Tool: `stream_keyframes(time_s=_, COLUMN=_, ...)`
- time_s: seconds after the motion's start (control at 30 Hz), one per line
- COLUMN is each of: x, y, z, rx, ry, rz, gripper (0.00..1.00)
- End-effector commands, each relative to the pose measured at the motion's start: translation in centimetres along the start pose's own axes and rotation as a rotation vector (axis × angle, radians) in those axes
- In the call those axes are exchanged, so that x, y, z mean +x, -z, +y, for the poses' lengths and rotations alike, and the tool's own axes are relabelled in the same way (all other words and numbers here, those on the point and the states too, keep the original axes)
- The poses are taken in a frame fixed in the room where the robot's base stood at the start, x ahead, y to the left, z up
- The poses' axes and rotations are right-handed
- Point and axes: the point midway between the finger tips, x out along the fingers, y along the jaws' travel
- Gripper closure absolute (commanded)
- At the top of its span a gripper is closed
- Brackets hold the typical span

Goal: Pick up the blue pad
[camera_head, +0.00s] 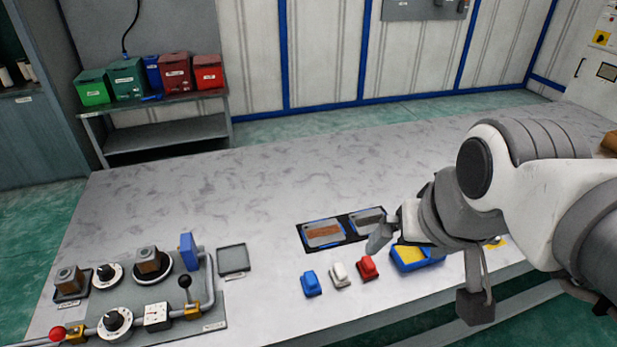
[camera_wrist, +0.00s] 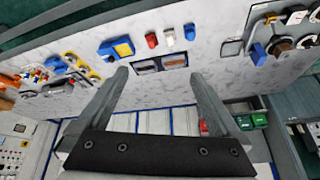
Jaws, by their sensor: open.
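The blue pad (camera_head: 311,284) is a small block on the grey tabletop (camera_head: 270,180), at the left end of a short row beside a white pad (camera_head: 339,274) and a red pad (camera_head: 367,267). In the wrist view the row appears reversed, with the blue pad (camera_wrist: 190,31) at its right end. My gripper (camera_head: 381,238) is above the table, to the right of the blue pad and apart from it. In the wrist view my gripper (camera_wrist: 158,76) has its fingers spread with nothing between them.
A black tray (camera_head: 352,235) with two blue-edged inserts lies behind the pads. A blue box with a yellow inside (camera_head: 416,260) stands to the right. A panel with knobs and a lever (camera_head: 200,285) occupies the left. The table's back middle is clear.

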Motion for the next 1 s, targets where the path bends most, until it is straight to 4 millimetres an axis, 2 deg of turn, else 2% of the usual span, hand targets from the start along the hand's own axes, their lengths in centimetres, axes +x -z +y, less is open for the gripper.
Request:
stream_keyframes(time_s=0.27, x=5.1, y=3.6, z=-3.0, rx=0.371, ry=0.025, rz=-0.173, gripper=0.0)
stream_keyframes(time_s=0.5, x=11.1, y=6.2, z=-6.5, rx=0.717, ry=-0.062, rz=-0.308, gripper=0.0)
stream_keyframes(time_s=0.8, x=19.1, y=7.6, z=-11.0, rx=1.076, ry=-0.255, rz=-0.374, gripper=0.0)
stream_keyframes(time_s=1.0, x=21.5, y=7.6, z=-12.4, rx=1.182, ry=-0.323, rz=-0.369, gripper=0.0)
